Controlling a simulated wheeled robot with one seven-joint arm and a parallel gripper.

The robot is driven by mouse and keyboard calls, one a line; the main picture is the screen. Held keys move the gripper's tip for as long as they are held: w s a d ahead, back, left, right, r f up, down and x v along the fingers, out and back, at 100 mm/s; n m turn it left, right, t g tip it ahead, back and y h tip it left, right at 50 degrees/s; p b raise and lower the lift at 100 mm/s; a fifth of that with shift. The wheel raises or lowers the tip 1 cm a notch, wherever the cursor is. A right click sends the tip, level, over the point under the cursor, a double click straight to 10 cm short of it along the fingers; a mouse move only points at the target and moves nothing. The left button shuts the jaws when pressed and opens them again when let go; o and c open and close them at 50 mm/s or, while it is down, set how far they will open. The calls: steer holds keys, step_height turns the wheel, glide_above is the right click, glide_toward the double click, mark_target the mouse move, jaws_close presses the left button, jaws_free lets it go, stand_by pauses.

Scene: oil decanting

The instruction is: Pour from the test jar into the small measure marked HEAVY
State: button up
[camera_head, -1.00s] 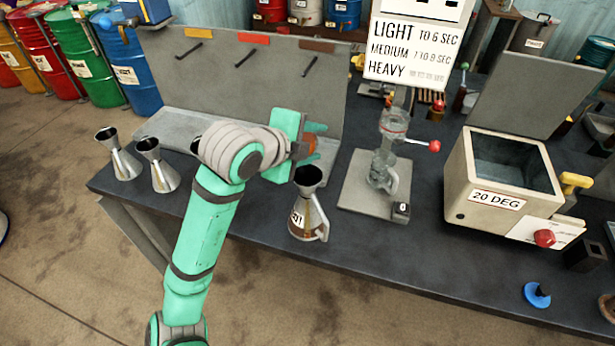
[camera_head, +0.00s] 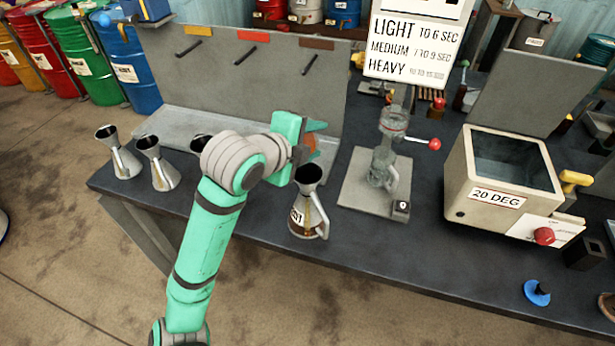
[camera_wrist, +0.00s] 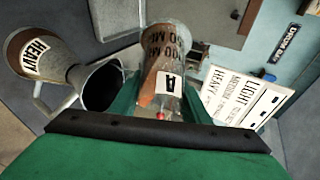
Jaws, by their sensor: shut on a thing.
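My gripper (camera_wrist: 158,112) is shut on the test jar (camera_wrist: 168,50), a clear jar with printed markings, a white A label and brown liquid inside. In the head view my gripper (camera_head: 300,142) hides most of the jar. The small measure marked HEAVY (camera_wrist: 62,62) lies just left of the jar in the wrist view, its dark funnel mouth beside the jar. It appears to be the metal measure (camera_head: 308,215) standing upright on the bench in the head view, with brown showing in its lower part. The jar is close above its mouth. I cannot see whether liquid is flowing.
Two more measures (camera_head: 122,158) (camera_head: 163,170) stand at the left bench end, and another is partly hidden behind my arm. A glass vessel on a stand (camera_head: 385,165) is to the right. Beyond it is the 20 DEG bath (camera_head: 460,185). The sign (camera_head: 415,50) stands behind.

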steer(key=shift+s+r+m+t+p, duration=0.15)
steer(key=shift+r+m+t+p, duration=0.4)
steer(key=shift+t+p, duration=0.55)
stand_by(2.4)
steer(key=shift+s+f+m+t+h+p, duration=0.15)
steer(key=shift+f+m+t+h+p, duration=0.15)
steer(key=shift+f+m+t+p, duration=0.25)
stand_by(1.4)
steer(key=shift+s+d+r+m+t+h+p, duration=0.1)
steer(key=shift+r+m+t+h+p, duration=0.15)
steer(key=shift+t, duration=0.2)
steer(key=shift+s+m+t+h+p, duration=0.1)
steer(key=shift+m+t+p, duration=0.05)
steer(key=shift+t+p, duration=0.2)
stand_by(0.5)
steer(key=shift+w+f+n+g, duration=0.2)
steer(key=shift+n+g, duration=0.3)
steer(key=shift+g, duration=0.35)
steer(key=shift+w+r+n+g+y, duration=0.1)
steer(key=shift+r+n+g+y, duration=0.2)
steer(key=shift+n+g+y, duration=0.15)
steer(key=shift+r+g, duration=0.1)
steer(key=shift+g, duration=0.15)
